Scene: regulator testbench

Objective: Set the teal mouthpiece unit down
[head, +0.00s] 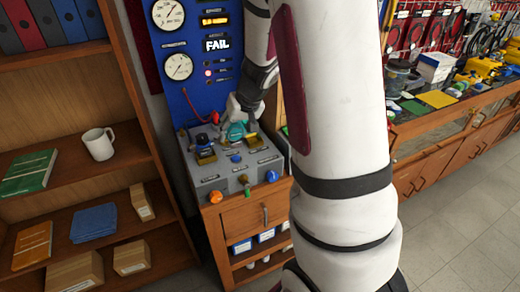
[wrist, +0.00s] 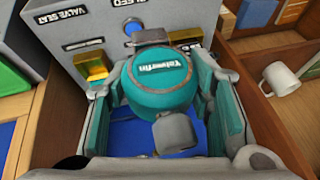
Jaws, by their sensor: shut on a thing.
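The teal mouthpiece unit (wrist: 165,85) is a round teal body with printed lettering and a grey stub at its lower side. My gripper (wrist: 165,105) is shut on it, with teal-padded fingers on its left and right sides. In the head view the unit (head: 236,131) shows small and partly covered, with my gripper (head: 243,112) at the back of the grey test block (head: 212,178). Whether the unit touches the block is not clear. A blue surface shows below the unit in the wrist view.
The block carries brass fittings (head: 205,156), an orange knob (head: 215,197) and a blue knob (head: 271,176). Behind stands a blue gauge panel (head: 200,95) with a display reading FAIL. A wooden shelf with a white mug (head: 99,144) is at left. My arm hides the middle right.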

